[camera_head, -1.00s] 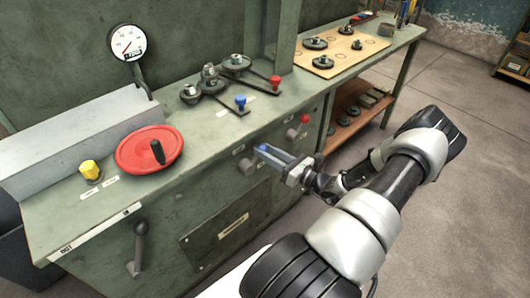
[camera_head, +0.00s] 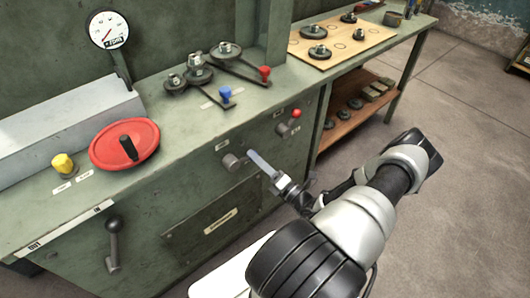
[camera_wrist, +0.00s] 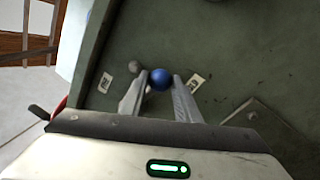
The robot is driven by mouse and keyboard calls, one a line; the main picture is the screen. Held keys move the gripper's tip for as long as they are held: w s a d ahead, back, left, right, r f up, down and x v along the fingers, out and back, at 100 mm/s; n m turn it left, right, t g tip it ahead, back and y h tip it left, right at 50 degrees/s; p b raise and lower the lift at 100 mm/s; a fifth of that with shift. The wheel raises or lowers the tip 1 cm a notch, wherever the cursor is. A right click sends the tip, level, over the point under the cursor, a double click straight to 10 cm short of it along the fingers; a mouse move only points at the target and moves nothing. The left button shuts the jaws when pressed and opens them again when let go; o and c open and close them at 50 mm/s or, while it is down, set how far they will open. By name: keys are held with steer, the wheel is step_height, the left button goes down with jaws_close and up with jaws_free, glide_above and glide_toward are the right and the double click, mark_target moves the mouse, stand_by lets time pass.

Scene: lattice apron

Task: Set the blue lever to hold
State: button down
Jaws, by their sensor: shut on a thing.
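The blue lever shows in the wrist view as a blue ball knob (camera_wrist: 161,78) with its grey hub (camera_wrist: 134,67) up and left of it. In the head view the hub (camera_head: 232,160) sits on the green cabinet's front, and the fingers hide the knob. My gripper (camera_head: 252,158) reaches the panel from the right and is shut on the knob; in the wrist view the gripper (camera_wrist: 160,85) has one finger on each side of the ball. Small white labels (camera_wrist: 105,82) (camera_wrist: 196,82) lie on both sides of the lever; their text is unreadable.
A red-knobbed lever (camera_head: 296,113) is up and right on the same front. A grey handle (camera_head: 113,240) is at lower left. On top are a red handwheel (camera_head: 124,146), a yellow knob (camera_head: 63,163), a blue-topped arm (camera_head: 225,95) and a red-topped arm (camera_head: 264,73).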

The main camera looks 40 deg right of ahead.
steer(key=shift+a+f+m+h+b, duration=0.2)
steer(key=shift+f+m+h+b, duration=0.15)
steer(key=shift+f+m, duration=0.65)
steer(key=shift+s+r+m, duration=0.1)
steer(key=shift+r+m, duration=0.05)
steer(key=shift+m, duration=0.25)
steer(key=c, duration=1.4)
jaws_free()
steer(key=shift+o, duration=0.2)
steer(key=p+v, duration=0.1)
steer(key=v, duration=1.6)
steer(key=shift+s, duration=0.2)
steer(key=shift+w, duration=0.1)
